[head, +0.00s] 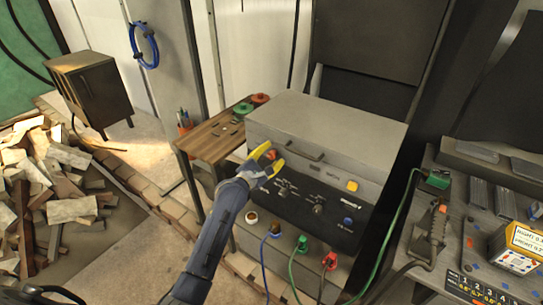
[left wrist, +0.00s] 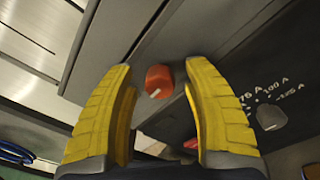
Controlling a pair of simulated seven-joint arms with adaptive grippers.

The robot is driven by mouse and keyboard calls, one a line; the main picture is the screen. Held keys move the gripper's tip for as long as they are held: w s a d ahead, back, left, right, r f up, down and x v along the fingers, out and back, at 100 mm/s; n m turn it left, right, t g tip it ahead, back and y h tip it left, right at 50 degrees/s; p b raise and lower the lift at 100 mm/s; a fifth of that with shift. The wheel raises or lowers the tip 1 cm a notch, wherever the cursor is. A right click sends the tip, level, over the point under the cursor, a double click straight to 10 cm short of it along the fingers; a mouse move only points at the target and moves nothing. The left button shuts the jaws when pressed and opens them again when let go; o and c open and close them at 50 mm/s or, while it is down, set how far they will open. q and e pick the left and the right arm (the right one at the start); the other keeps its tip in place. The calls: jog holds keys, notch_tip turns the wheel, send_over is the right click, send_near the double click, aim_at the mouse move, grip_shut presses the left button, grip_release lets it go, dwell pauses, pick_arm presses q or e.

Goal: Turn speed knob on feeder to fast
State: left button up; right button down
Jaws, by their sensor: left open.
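The feeder (head: 330,122) is a grey box with a lid handle, standing on a dark welder panel (head: 330,215). An orange-red knob (left wrist: 158,80) with a white pointer mark sits on the feeder's front face; in the head view it shows (head: 271,154) at the left end of that face. My left gripper (left wrist: 160,68) is open, its yellow fingers on either side of the knob, with gaps visible on both sides. In the head view the gripper (head: 270,158) reaches up to the feeder from below. The knob's scale labels are not readable. My right gripper is not in view.
A yellow button (head: 352,186) is on the feeder's right side. Grey knobs (head: 318,209) and cable plugs (head: 329,261) are lower on the welder. A wooden side shelf (head: 212,140) stands left, a cluttered bench (head: 450,265) right.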

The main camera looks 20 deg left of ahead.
pick_arm(q)
jog(key=shift+o, duration=0.3)
grip_shut()
dwell(0.3)
